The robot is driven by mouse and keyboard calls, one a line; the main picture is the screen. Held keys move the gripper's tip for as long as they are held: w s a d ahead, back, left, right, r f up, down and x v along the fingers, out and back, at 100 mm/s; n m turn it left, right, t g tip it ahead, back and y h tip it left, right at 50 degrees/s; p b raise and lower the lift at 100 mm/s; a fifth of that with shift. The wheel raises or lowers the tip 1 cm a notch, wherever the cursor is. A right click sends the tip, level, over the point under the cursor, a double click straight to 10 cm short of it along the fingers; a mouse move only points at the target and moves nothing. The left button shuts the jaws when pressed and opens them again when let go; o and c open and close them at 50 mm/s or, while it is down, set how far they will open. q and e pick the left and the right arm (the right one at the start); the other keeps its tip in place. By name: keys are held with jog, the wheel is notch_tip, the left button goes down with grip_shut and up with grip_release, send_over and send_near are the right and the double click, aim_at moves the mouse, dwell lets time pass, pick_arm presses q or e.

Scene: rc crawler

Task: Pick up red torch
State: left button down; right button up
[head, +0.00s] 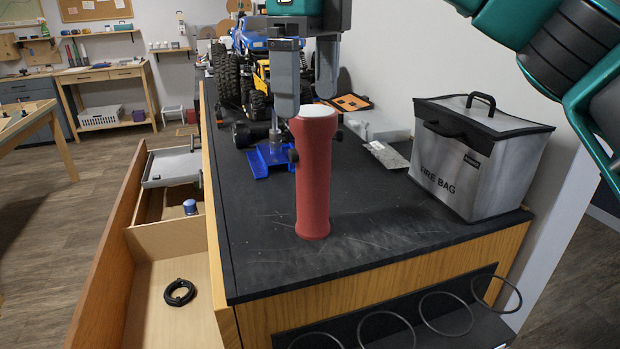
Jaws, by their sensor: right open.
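The red torch (314,185) stands upright on the dark bench top near its front edge, with its pale round end up. My right gripper (306,104) points straight down over the torch's top end. Its two grey fingers are apart, one at the upper left of the torch and the other at its upper right. The fingertips are about level with the torch's top in the picture; I cannot tell whether they touch it. My left gripper is not in view.
A silver fire bag (465,165) stands right of the torch. Behind the torch are a blue stand (268,160), a black cylindrical item (251,133) and crawler trucks (262,75). An open drawer (172,270) holds a black cable coil (180,293). Wire rings hang at the front.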

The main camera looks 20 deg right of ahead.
aim_at(313, 143)
jog(key=f, duration=0.8)
jog(key=shift+s+d+f+b, duration=0.1)
jog(key=shift+d+b, duration=0.15)
jog(key=shift+b, duration=0.05)
jog(key=c, duration=1.2)
jog(key=shift+c, duration=0.2)
